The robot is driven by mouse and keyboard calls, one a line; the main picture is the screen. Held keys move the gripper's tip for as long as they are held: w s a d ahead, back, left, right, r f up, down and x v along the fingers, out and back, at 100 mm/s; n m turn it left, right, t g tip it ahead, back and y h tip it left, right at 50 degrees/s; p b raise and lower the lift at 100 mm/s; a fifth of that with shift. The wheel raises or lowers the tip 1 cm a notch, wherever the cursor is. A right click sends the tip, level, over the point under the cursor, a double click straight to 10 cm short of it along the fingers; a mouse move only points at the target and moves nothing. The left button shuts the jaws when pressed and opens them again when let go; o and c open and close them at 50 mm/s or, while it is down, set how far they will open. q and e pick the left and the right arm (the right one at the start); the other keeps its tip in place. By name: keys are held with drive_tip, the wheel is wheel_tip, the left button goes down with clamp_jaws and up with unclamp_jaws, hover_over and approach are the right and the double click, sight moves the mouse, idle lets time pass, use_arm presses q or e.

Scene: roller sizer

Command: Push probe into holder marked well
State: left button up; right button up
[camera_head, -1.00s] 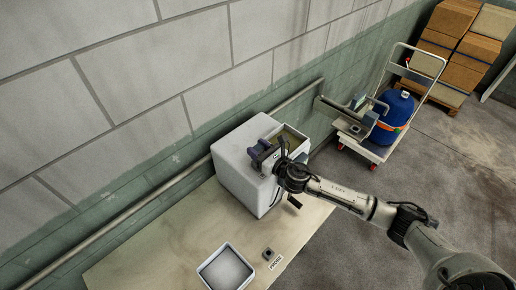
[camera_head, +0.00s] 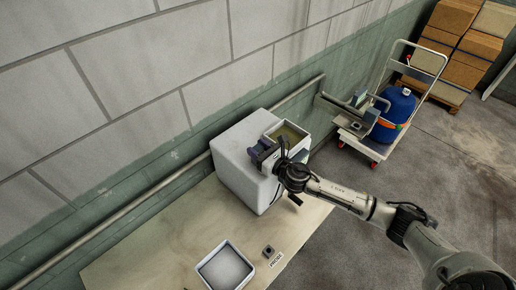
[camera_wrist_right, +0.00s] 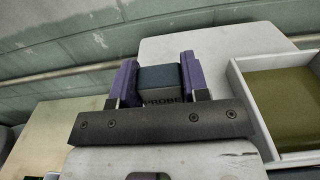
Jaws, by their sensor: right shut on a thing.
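My right gripper (camera_head: 259,151) is over the top of the white box. Its purple fingers (camera_wrist_right: 159,82) are shut on a dark blue-grey block, the probe (camera_wrist_right: 160,78), lettered PROBE on the side facing the wrist camera. The probe's lower part is hidden behind the gripper's dark crossbar. In the head view the gripper hides most of the probe. A small dark holder (camera_head: 268,251) with a well stands on the table, beside a white label (camera_head: 276,260) that seems to read PROBE. The gripper is well apart from this holder. My left gripper is not in view.
The white box (camera_head: 240,165) stands on the table (camera_head: 150,245) near the wall. A tray with olive contents (camera_head: 301,134) is on its right side. A white-rimmed square tray (camera_head: 224,266) lies left of the holder. A trolley with a blue drum (camera_head: 394,110) stands beyond.

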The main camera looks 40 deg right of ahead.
drive_tip(key=shift+f, duration=0.35)
drive_tip(key=o, duration=1)
drive_tip(key=s+d+b, duration=0.1)
drive_tip(key=s+b, duration=0.1)
drive_tip(key=s, duration=1.1)
drive_tip(key=shift+s+d+b, duration=0.15)
drive_tip(key=shift+s+b, duration=0.15)
drive_tip(key=shift+s, duration=0.05)
